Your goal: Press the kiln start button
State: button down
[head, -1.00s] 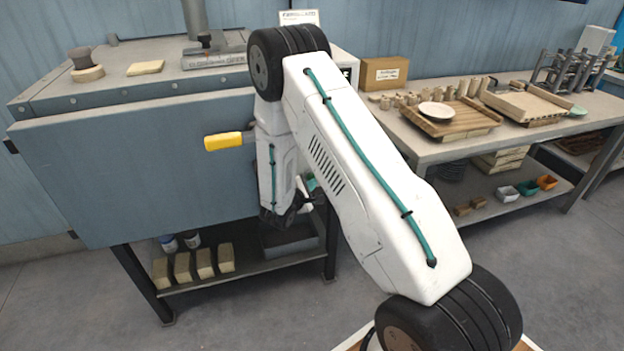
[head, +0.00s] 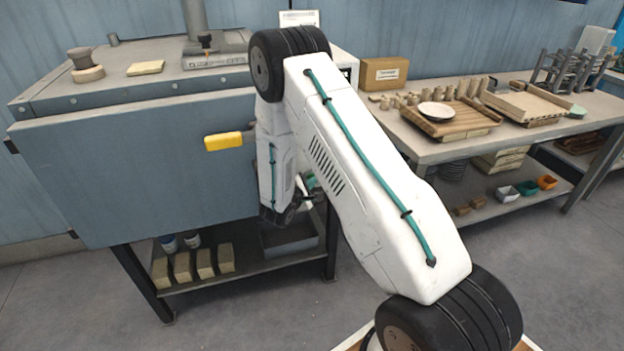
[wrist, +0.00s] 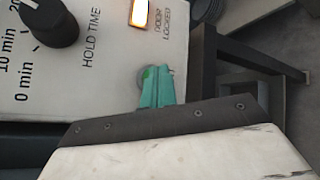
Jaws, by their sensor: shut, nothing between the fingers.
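The blue-grey kiln (head: 130,165) stands at left in the head view, with a yellow-gripped handle (head: 229,140) on its front. The wrist view shows its pale control panel (wrist: 105,75). A round button with a green patch (wrist: 147,73) shows there at the panel's edge, partly hidden by my fingers. My gripper (wrist: 162,74) is shut and empty, its teal fingertips over the button. I cannot tell whether they touch it. In the head view my arm hides the panel and most of the gripper.
A black HOLD TIME knob (wrist: 48,22) and a lit DOOR LOCKED lamp (wrist: 140,13) are on the panel. A workbench (head: 430,150) with trays and a cardboard box (head: 384,73) stands at right. Bricks (head: 204,261) sit on the shelf under the kiln.

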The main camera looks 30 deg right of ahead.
jog(key=shift+a+r, duration=0.1)
jog(key=shift+s+a, duration=0.25)
jog(key=shift+s, duration=0.5)
jog(key=shift+s+a, duration=0.25)
jog(key=shift+s, duration=0.55)
jog(key=shift+s+a, duration=0.2)
jog(key=shift+s, duration=0.65)
jog(key=shift+s+a, duration=0.25)
jog(key=shift+s, duration=0.55)
